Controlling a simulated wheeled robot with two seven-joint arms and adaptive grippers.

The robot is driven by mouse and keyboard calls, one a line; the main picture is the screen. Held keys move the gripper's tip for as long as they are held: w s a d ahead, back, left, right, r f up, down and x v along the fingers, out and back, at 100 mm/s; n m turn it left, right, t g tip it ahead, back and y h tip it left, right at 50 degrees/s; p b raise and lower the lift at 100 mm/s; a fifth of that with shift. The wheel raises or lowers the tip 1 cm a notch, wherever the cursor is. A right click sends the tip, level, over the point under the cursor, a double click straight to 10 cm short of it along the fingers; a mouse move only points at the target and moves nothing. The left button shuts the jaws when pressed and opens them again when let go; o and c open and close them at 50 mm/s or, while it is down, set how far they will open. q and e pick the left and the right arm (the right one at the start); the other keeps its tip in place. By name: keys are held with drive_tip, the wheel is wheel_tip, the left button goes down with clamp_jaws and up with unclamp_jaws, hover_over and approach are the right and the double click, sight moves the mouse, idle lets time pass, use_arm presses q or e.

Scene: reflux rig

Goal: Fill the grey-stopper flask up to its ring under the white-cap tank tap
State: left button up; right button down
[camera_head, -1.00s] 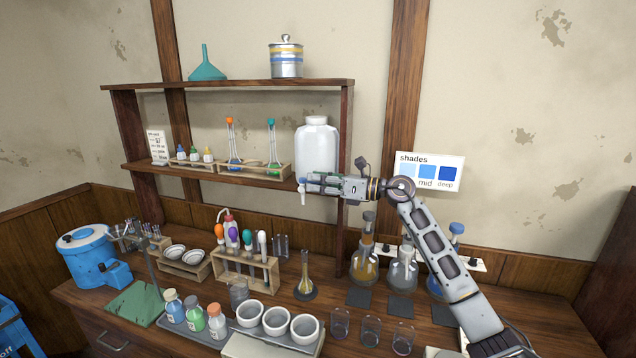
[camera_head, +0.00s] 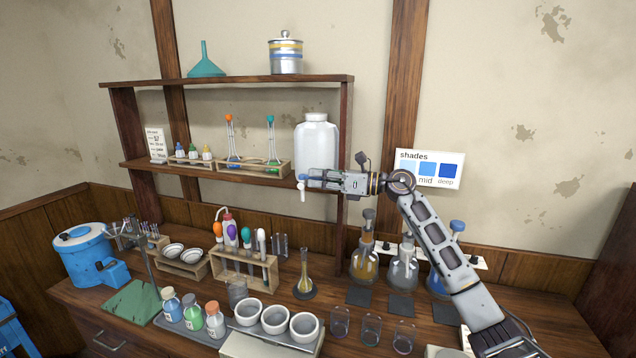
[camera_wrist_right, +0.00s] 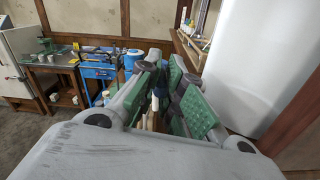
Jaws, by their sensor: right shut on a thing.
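The white tank (camera_head: 316,145) stands on the shelf, with a tap (camera_head: 302,190) at its lower front. The tap has a blue part and a white spout. My right gripper (camera_head: 310,179) is shut on the tap's blue part, just below the tank. In the right wrist view its green-padded fingers (camera_wrist_right: 172,98) are close together beside the tank's white wall (camera_wrist_right: 258,65); what they hold is mostly hidden. A flask with a grey-looking stopper (camera_head: 403,269) stands on the bench, right of the tap. No water stream is visible. My left gripper is out of view.
An amber flask (camera_head: 364,263) and a blue-stoppered flask (camera_head: 437,280) flank the grey-stoppered one. Several glasses (camera_head: 371,328) and white bowls (camera_head: 275,320) stand in front. The shelf post (camera_head: 341,225) rises behind my gripper.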

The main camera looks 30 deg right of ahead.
drive_tip(key=shift+r, duration=0.1)
drive_tip(key=c, duration=1.6)
unclamp_jaws()
drive_tip(key=shift+o, duration=0.6)
drive_tip(key=shift+s+d, duration=0.25)
drive_tip(key=shift+d, duration=0.05)
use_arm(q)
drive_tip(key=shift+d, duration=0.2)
use_arm(e)
drive_tip(key=v, duration=1.1)
drive_tip(key=shift+s+d, duration=0.15)
